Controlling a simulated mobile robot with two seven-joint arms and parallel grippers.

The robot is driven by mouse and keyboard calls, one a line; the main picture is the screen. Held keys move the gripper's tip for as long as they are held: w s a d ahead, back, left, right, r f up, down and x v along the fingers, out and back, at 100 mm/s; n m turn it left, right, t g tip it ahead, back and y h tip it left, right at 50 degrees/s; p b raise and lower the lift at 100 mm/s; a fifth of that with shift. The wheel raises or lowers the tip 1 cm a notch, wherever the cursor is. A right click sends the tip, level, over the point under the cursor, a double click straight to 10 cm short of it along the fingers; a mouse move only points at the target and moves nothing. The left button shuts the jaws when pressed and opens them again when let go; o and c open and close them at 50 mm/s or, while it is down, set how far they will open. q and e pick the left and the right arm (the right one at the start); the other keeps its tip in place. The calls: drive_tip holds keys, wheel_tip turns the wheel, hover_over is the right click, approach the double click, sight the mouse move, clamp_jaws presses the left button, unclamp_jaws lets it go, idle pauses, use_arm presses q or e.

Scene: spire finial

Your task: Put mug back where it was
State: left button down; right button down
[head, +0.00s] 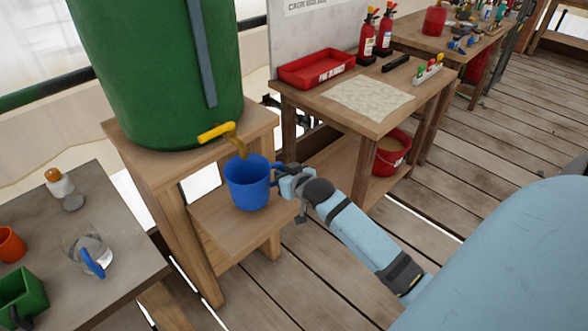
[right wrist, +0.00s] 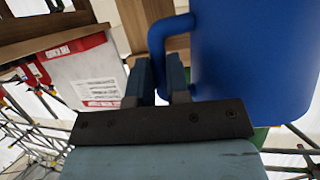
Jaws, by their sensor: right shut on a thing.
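The blue mug (head: 247,184) is under the yellow tap (head: 217,132) of the green barrel, above the low wooden shelf of the stand. From the head view I cannot tell whether its base touches the shelf. My right gripper (head: 283,174) is shut on the mug's handle, at the mug's right side. In the right wrist view the fingers (right wrist: 160,82) close around the lower part of the handle (right wrist: 158,48), and the mug's body (right wrist: 250,60) fills the upper right. The mug looks upright in the head view. My left gripper is not in view.
The green barrel (head: 165,65) stands on a wooden stand (head: 150,171). At left, a grey-topped table (head: 110,225) holds a clear jug with a blue handle (head: 93,258), an orange cup (head: 11,244) and a green box (head: 22,293). A workbench with a red tray (head: 316,67) stands at the right.

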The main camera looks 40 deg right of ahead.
drive_tip(key=f, duration=0.2)
drive_tip(key=shift+w+f+b, duration=0.3)
drive_tip(key=shift+f+b, duration=0.05)
drive_tip(key=shift+b, duration=0.05)
drive_tip(key=shift+f, duration=0.35)
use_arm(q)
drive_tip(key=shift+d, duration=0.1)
use_arm(e)
drive_tip(key=shift+f, duration=0.15)
drive_tip(key=c, duration=1.2)
unclamp_jaws()
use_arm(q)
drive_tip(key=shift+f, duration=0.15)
use_arm(e)
drive_tip(key=shift+o, duration=0.5)
